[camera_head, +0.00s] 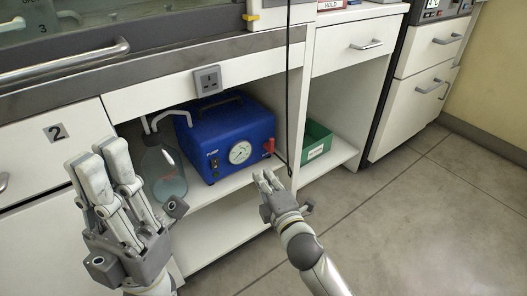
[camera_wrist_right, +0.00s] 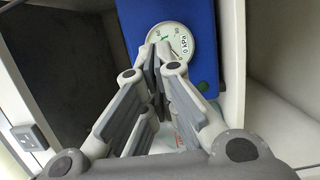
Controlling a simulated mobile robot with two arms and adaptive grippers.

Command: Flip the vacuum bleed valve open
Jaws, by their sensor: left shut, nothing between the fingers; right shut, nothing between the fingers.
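The blue vacuum pump (camera_head: 230,130) stands on the open shelf under the bench, with a round white gauge (camera_head: 240,152) on its front. A small red valve lever (camera_head: 269,146) sits at the right end of that front and looks roughly upright. My right gripper (camera_head: 266,177) is shut and empty, just in front of and below the lever, with a visible gap. In the right wrist view its fingertips (camera_wrist_right: 158,48) overlap the gauge (camera_wrist_right: 174,42); the red lever does not show there. My left gripper (camera_head: 98,154) is shut and empty, in front of the drawer at the left.
A clear flask (camera_head: 164,176) with tubing stands left of the pump. A green bin (camera_head: 316,142) sits in the bay to the right, past a white upright panel. A dark cable hangs along that panel. The floor (camera_head: 420,220) at the right is clear.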

